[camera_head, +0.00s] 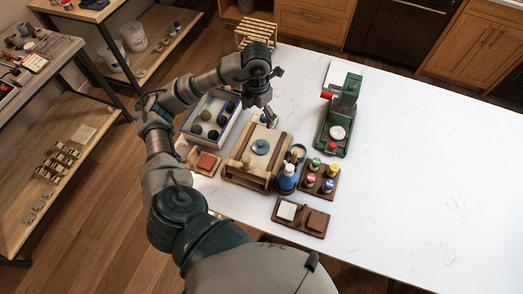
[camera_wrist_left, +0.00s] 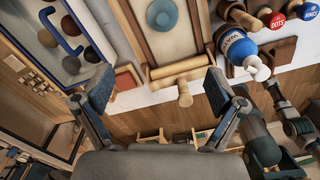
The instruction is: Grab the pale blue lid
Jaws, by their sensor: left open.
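The pale blue lid (camera_head: 261,146) is a small round disc lying on the cream top of a wooden frame (camera_head: 230,170) on the white table. It also shows at the top edge of the left wrist view (camera_wrist_left: 162,14). My left gripper (camera_head: 272,97) is above the table, on the far side of the lid in the head view and apart from it. In the left wrist view my gripper's two fingers (camera_wrist_left: 158,88) are spread wide with nothing between them.
A blue bottle (camera_head: 287,178) and a rack of coloured-cap jars (camera_head: 322,180) stand right of the frame. A tray of dark balls (camera_head: 229,131) is at its left. A green machine (camera_head: 345,110) stands farther right. The right part of the table is clear.

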